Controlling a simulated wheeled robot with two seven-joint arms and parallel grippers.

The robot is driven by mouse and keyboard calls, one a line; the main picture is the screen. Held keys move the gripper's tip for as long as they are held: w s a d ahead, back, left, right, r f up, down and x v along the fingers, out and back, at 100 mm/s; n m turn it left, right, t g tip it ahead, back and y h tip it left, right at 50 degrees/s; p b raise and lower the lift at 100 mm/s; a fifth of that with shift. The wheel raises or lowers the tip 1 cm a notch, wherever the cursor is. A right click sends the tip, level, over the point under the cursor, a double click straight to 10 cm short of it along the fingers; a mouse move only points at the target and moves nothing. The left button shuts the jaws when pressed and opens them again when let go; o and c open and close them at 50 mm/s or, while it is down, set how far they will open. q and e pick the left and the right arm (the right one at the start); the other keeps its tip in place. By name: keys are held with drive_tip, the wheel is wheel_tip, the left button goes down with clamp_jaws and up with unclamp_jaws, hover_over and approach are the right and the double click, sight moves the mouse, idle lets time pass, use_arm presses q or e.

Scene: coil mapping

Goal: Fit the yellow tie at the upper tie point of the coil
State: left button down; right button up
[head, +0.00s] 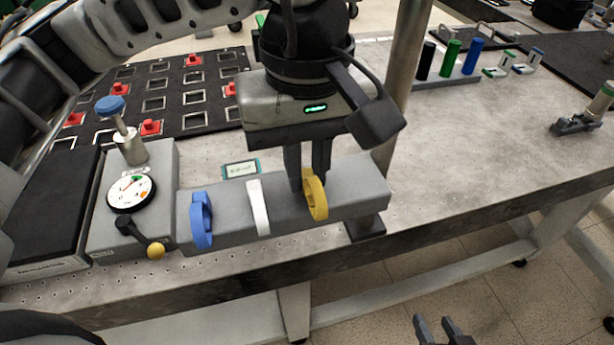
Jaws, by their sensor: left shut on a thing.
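The yellow tie (317,200) is a loop at the right part of a grey block (355,195) on the workbench. My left gripper (309,180) points down over the block, with its fingers shut on the yellow tie's top. The tie still sits against the block; I cannot tell whether it is lifted clear of it. My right gripper (440,325) shows at the bottom edge, in front of the bench and low, with its two fingers apart and nothing between them. I cannot make out the coil or its upper tie point for certain.
A blue tie (200,220) and a white tie (259,208) sit on the same block. A dial box (160,200) with a yellow-knobbed lever stands left. A metal post (407,60) rises behind the block. Black, green and blue cylinders (450,58) stand far back. The bench's middle right is clear.

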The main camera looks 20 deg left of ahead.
use_arm(q)
drive_tip(key=shift+r+p, duration=0.3)
drive_tip(key=shift+r, duration=0.5)
drive_tip(key=shift+r, duration=0.45)
drive_tip(key=shift+r+p, duration=0.7)
drive_tip(key=shift+r, duration=0.6)
